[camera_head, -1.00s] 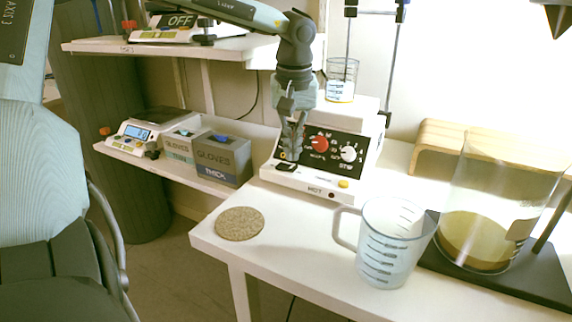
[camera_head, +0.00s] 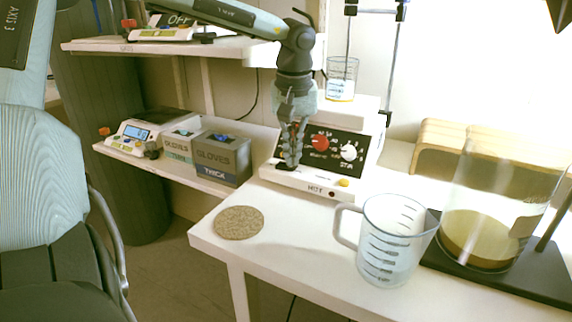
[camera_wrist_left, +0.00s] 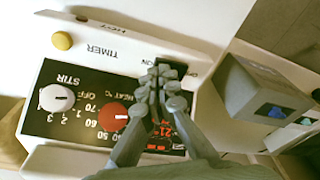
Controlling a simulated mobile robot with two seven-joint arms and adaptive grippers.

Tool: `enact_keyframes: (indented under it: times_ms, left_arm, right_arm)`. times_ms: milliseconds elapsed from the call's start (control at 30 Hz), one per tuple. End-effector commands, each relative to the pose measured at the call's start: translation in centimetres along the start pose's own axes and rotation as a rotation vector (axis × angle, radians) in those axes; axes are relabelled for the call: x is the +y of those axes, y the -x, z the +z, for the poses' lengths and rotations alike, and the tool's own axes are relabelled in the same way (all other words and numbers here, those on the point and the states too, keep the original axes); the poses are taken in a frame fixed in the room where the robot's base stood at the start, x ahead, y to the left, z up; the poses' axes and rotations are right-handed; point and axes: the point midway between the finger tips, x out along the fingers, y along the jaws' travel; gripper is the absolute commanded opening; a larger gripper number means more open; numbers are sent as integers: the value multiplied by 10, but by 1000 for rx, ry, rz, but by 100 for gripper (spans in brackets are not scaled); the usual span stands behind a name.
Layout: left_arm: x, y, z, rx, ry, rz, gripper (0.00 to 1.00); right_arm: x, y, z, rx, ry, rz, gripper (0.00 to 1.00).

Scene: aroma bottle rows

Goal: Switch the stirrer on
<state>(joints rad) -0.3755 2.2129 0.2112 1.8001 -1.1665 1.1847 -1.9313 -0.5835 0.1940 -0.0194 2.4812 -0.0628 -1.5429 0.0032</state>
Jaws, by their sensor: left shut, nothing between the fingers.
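The stirrer (camera_head: 330,118) is a white box at the back of the bench with a black panel. The panel carries a red heat knob (camera_head: 320,142) and a white STIR knob (camera_head: 349,152); both also show in the left wrist view. A black power switch (camera_wrist_left: 176,68) marked ON sits on its front ledge, partly hidden by my fingers. My left gripper (camera_head: 290,163) is shut and empty, pointing down with its tips at the switch. In the left wrist view the fingertips (camera_wrist_left: 162,70) overlap the switch; I cannot tell whether they press it. My right gripper is not in view.
A beaker (camera_head: 341,78) stands on the stirrer's top. A measuring jug (camera_head: 392,245) and a large glass vessel (camera_head: 500,195) stand to the right. A cork mat (camera_head: 239,222) lies at the bench's left corner. Glove boxes (camera_head: 222,160) are on the shelf at left.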

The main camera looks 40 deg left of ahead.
Motion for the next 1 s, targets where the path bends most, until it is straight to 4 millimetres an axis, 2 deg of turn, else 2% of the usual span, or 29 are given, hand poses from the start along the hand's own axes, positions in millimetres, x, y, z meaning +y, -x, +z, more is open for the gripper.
enact_keyframes:
  times_ms: [300, 467, 1000]
  left_arm:
    - [0, -6, 1, -1, 0, 0, 0]
    - [0, -3, 0, 0, 0, 0, 0]
    - [0, 39, -6, 0, 0, 0, 0]
  right_arm:
    - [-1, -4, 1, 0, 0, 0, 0]
    - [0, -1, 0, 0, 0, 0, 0]
    - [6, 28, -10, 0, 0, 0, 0]
